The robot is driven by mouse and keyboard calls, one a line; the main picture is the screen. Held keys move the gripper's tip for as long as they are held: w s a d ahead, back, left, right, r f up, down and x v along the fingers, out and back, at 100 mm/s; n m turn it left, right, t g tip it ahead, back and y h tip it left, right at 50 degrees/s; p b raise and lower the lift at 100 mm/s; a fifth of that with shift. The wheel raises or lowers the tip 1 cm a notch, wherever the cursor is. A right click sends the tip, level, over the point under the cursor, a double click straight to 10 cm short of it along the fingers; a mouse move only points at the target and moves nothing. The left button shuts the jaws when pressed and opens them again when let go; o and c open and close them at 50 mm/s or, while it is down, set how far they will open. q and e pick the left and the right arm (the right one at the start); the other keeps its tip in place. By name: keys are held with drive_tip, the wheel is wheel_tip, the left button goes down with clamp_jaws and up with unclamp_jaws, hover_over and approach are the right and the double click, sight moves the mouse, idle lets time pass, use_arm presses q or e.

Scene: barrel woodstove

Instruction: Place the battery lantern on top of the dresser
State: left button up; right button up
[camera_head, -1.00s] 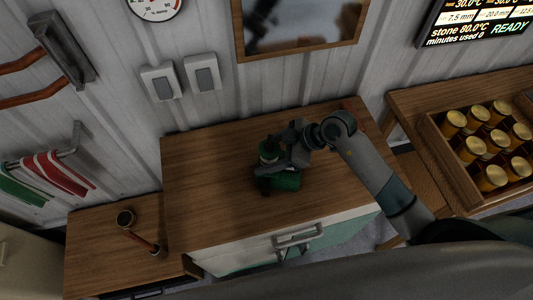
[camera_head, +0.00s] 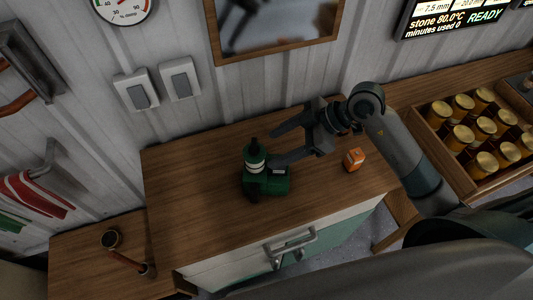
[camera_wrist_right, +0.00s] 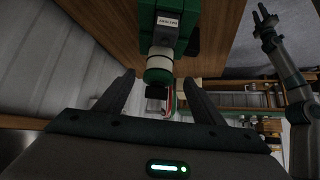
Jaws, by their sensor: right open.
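The green battery lantern (camera_head: 266,183) stands on the wooden top of the dresser (camera_head: 200,215), near the middle. It has a pale band and a dark top. My right gripper (camera_head: 273,147) is open and empty, just right of and behind the lantern, with a small gap to it. In the right wrist view the lantern (camera_wrist_right: 165,40) shows ahead of and between the spread fingers (camera_wrist_right: 157,88). My left gripper (camera_wrist_right: 265,20) shows at the upper right of that view, its fingers apart; it is not in the head view.
A small orange box (camera_head: 354,160) lies on the dresser's right side. A crate of gold-lidded jars (camera_head: 468,139) stands on the bench at right. A lower surface at left holds a wooden-handled tool (camera_head: 128,259). A framed mirror (camera_head: 275,25) hangs behind. The dresser's left part is clear.

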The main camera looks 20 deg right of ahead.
drive_tip(key=shift+v, duration=0.95)
